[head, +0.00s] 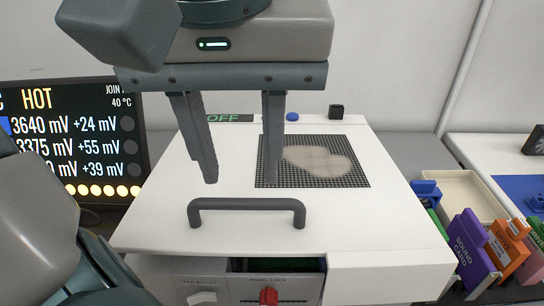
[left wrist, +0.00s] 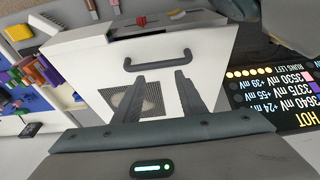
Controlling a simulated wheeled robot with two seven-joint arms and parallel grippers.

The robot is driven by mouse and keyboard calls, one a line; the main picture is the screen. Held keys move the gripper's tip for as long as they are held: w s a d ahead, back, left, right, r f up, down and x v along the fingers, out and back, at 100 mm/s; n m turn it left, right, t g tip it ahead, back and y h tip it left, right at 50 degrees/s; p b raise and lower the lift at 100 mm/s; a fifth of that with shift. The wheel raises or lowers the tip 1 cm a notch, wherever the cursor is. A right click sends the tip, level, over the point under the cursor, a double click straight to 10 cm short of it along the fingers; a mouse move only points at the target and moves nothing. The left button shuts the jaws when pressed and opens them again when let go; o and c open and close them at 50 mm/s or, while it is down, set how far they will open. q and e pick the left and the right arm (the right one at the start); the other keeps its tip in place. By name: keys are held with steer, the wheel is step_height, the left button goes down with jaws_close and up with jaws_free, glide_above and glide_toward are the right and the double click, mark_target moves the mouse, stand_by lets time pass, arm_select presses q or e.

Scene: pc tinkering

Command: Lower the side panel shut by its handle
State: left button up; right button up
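The white side panel (head: 140,225) lies over the PC case, its front edge towards me. A dark gap with a bit of green shows under that edge; how far the panel is raised is hard to tell. Its dark grey handle (head: 246,204) stands near the front edge. My left gripper (head: 240,178) is open and empty, its two fingers pointing down just behind the handle, apart from it as far as I can see. The left wrist view shows the handle (left wrist: 157,63) just beyond the open fingertips (left wrist: 160,79). My right gripper is in neither view.
A red knob (head: 268,296) sits on the case front under the panel lock label. A dark mesh vent (head: 350,178) is in the panel. A display (head: 70,140) stands at left. Coloured card modules (head: 470,245) and a beige tray (head: 462,190) stand at right.

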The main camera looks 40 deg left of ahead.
arm_select(q)
steer(key=p+v, duration=0.2)
steer(key=v, duration=0.1)
steer(key=shift+r, duration=0.4)
steer(key=p+v, duration=0.3)
steer(key=v, duration=1.4)
steer(key=shift+r, duration=0.2)
steer(key=shift+f, duration=0.1)
